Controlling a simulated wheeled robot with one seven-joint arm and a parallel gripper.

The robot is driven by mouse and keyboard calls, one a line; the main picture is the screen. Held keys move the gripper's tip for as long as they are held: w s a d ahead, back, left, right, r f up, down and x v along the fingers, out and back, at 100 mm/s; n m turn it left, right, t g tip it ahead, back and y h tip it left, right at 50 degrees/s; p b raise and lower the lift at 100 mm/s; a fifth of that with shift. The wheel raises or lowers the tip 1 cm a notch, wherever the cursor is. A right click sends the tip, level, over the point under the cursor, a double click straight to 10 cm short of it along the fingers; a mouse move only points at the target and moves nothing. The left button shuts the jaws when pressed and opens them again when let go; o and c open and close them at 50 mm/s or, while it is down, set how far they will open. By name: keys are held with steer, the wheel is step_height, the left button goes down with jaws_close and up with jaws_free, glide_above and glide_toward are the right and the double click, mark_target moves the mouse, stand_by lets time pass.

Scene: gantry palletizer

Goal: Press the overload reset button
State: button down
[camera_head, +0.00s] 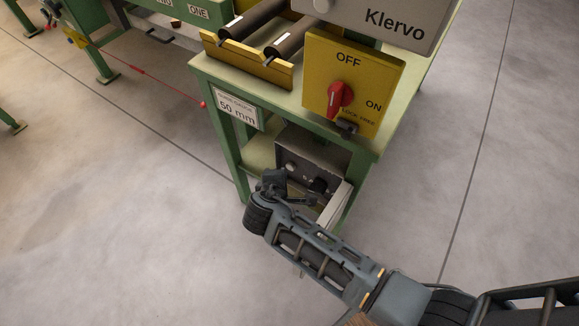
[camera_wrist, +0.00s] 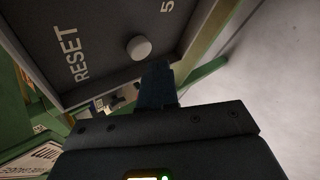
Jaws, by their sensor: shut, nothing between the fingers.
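The reset button is a pale round knob (camera_wrist: 138,47) on a dark grey panel (camera_wrist: 110,68), with the word RESET printed to its left in the wrist view. My gripper (camera_wrist: 156,72) is shut and empty. Its dark fingertips show just below and right of the button in that view; whether they touch the panel cannot be told. In the head view the grey control box (camera_head: 308,163) sits on the lower shelf under the green table, and my wrist is in front of it, hiding part of its face.
Above the box is a yellow switch plate (camera_head: 352,82) with a red rotary handle (camera_head: 339,99), marked OFF and ON. A green table leg (camera_head: 229,155) stands left of the box. Rollers (camera_head: 262,30) lie on top. Floor at right is clear.

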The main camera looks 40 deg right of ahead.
steer(key=shift+d, duration=0.2)
steer(key=shift+w+d, duration=0.1)
steer(key=shift+d, duration=0.1)
steer(key=shift+w+d+p, duration=0.2)
steer(key=shift+d+p, duration=0.1)
steer(key=shift+d, duration=0.2)
stand_by(0.9)
stand_by(0.4)
steer(key=shift+s+a, duration=0.35)
steer(key=shift+a, duration=0.5)
steer(key=shift+a, duration=0.1)
steer(key=a, duration=0.1)
steer(key=s+a, duration=0.1)
steer(key=a, duration=0.2)
steer(key=shift+s+a, duration=0.25)
steer(key=shift+a, duration=0.1)
stand_by(0.5)
